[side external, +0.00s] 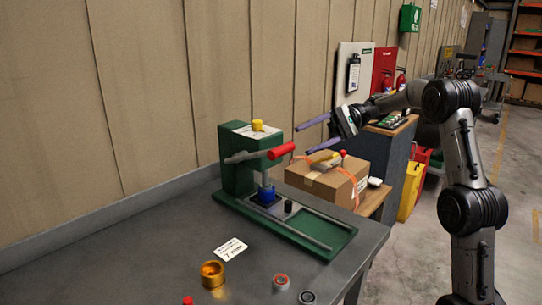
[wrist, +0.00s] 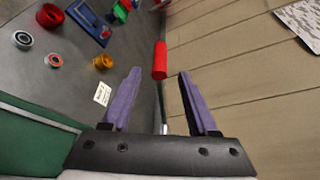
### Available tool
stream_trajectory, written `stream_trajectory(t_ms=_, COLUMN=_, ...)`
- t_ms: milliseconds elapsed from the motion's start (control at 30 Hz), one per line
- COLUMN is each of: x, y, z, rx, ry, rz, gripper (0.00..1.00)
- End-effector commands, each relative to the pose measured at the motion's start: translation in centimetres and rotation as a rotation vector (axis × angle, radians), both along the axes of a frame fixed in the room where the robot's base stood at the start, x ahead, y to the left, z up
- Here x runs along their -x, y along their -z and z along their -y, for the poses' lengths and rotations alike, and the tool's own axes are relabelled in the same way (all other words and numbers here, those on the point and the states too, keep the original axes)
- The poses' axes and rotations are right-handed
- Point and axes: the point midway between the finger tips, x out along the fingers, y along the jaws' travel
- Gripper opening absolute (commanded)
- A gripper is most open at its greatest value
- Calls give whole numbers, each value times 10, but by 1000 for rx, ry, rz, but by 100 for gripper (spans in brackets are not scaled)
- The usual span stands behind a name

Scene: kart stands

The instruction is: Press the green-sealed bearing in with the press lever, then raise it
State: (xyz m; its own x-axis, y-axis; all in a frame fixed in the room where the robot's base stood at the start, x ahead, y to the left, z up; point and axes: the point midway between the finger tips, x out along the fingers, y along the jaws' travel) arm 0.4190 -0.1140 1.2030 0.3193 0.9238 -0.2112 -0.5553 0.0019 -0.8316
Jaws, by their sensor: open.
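The green press (side external: 238,175) stands at the back of the bench. Its grey lever ends in a red handle (side external: 281,151), tilted slightly up toward my gripper. A blue part (side external: 266,195) sits under the ram; whether the two touch is unclear. I cannot make out a green-sealed bearing. My gripper (side external: 303,140) is open and empty, its purple fingers pointing left at the handle's free end. In the wrist view the red handle (wrist: 160,60) appears centred between and just beyond the fingertips (wrist: 160,74), with no visible contact.
A gold cup (side external: 212,274), an orange-sealed bearing (side external: 281,282), a dark bearing (side external: 307,297) and a white card (side external: 230,249) lie on the front of the bench. A cardboard box (side external: 328,181) stands below my gripper. The wall is close behind the press.

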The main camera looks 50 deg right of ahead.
Motion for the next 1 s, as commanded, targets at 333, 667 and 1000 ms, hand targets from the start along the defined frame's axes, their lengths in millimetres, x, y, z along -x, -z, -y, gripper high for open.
stream_trajectory(t_ms=333, x=-21, y=14, z=-66, rx=1, ry=-6, rz=-1, gripper=59)
stream_trajectory(t_ms=667, x=-34, y=23, z=-101, rx=2, ry=-3, rz=0, gripper=59)
stream_trajectory(t_ms=1000, x=-35, y=24, z=-104, rx=1, ry=-1, rz=1, gripper=59)
